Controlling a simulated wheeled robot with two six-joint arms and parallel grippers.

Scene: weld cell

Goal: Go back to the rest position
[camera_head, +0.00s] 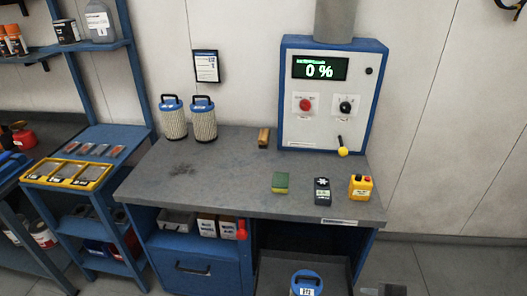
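Neither of my grippers shows in the head view, and no part of my arms can be made out. The view looks down on a grey-topped workbench (225,167) with a blue frame. A blue and white control box (327,124) stands at its back right, with a display reading 0 %, a red button, a black knob and a yellow-tipped lever (342,150). Two filter cartridges (174,121) with blue tops stand upright at the back left.
On the bench lie a green and yellow sponge (280,183), a wooden-handled brush (263,138), a dark handheld device (322,191) and a yellow box with buttons (360,187). Another blue-topped cartridge (305,284) is below. Blue shelving (134,137) stands left. The bench's front middle is clear.

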